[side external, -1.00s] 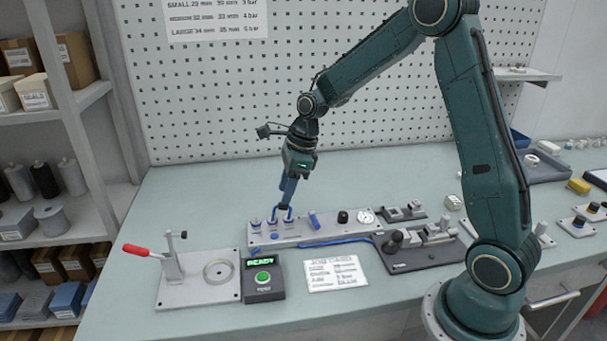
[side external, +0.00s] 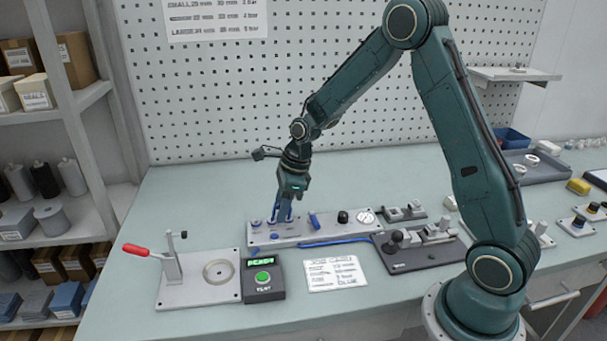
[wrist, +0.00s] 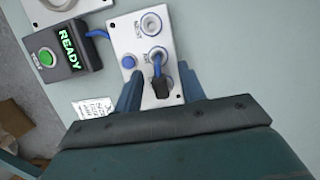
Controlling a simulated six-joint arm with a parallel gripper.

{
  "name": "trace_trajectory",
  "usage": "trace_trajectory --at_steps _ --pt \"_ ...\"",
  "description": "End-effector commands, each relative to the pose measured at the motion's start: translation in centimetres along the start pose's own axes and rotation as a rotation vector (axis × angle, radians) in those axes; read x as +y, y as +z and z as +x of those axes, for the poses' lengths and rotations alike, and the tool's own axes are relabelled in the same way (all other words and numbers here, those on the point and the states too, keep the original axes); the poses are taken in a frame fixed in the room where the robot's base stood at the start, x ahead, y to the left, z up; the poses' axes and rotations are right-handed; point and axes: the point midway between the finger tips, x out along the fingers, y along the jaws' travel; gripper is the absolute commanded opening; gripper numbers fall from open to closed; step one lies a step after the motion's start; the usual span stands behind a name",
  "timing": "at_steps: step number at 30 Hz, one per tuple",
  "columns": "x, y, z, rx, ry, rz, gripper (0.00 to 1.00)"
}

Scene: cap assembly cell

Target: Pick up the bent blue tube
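A bent blue tube (wrist: 157,64) with a dark block at its near end rises from a port on the light grey panel (wrist: 125,37) in the wrist view. My gripper (wrist: 161,90) is open, with its blue fingers on either side of the dark block and visible gaps between. In the side external view my gripper (side external: 281,216) points down at the left end of the panel (side external: 340,232), low over the ports. There the fingers largely hide the tube, and I cannot tell it from them.
A tester box (side external: 263,276) reading READY stands in front of the panel, beside a grey fixture (side external: 200,288) with a red-handled lever (side external: 140,251). A slanted blue part (side external: 314,221) and a black knob (side external: 342,216) sit further right on the panel. A label card (side external: 335,273) lies in front.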

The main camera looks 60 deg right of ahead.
Motion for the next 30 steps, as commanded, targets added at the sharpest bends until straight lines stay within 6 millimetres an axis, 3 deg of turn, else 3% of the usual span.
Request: trace_trajectory --at_steps 11,18,30 --pt "-0.01 0.01 -0.05 0.000 0.000 0.000 0.40" --pt "-0.01 0.01 -0.06 0.000 -0.001 0.000 0.00" --pt "-0.04 0.10 -0.30 -0.001 -0.002 0.000 0.00"
